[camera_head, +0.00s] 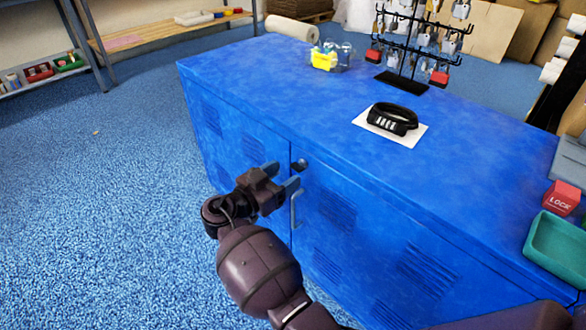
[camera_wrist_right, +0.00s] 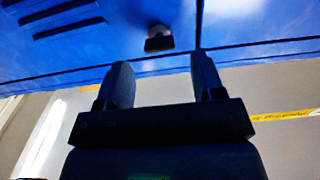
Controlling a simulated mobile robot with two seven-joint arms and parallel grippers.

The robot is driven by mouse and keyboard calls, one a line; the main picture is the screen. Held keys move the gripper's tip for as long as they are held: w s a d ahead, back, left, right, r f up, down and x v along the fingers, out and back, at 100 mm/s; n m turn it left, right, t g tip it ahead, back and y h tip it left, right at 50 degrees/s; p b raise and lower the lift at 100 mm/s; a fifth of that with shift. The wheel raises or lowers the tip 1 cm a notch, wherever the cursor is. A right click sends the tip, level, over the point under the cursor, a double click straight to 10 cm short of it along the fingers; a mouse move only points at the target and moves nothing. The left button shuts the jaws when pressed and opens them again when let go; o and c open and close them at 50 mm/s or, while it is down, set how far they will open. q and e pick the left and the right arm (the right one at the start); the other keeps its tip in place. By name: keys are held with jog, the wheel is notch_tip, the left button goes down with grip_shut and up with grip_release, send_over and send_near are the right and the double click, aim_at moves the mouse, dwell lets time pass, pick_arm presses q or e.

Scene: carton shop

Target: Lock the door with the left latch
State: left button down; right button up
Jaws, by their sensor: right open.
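The blue cabinet (camera_head: 455,150) has doors on its front, with a vertical seam between them. A small dark latch knob (camera_head: 301,164) sits near the top of the seam, with a grey bar handle (camera_head: 295,209) below it. My right gripper (camera_head: 283,177) is open in front of the doors, just left of and below the knob, and apart from it as far as I can tell. In the right wrist view the dark knob (camera_wrist_right: 158,43) lies ahead of and between the open fingertips (camera_wrist_right: 160,61), with nothing held. My left gripper is not in view.
On the cabinet top stand a black padlock rack (camera_head: 403,84), a black combination lock (camera_head: 393,119) on a white card, a clear bin with yellow items (camera_head: 326,60), a red lock box (camera_head: 562,197) and a green tray (camera_head: 555,240). Blue floor (camera_head: 100,200) is free at left.

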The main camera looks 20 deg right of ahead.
aim_at(294, 168)
jog(key=shift+x, duration=1.9)
jog(key=c, duration=0.9)
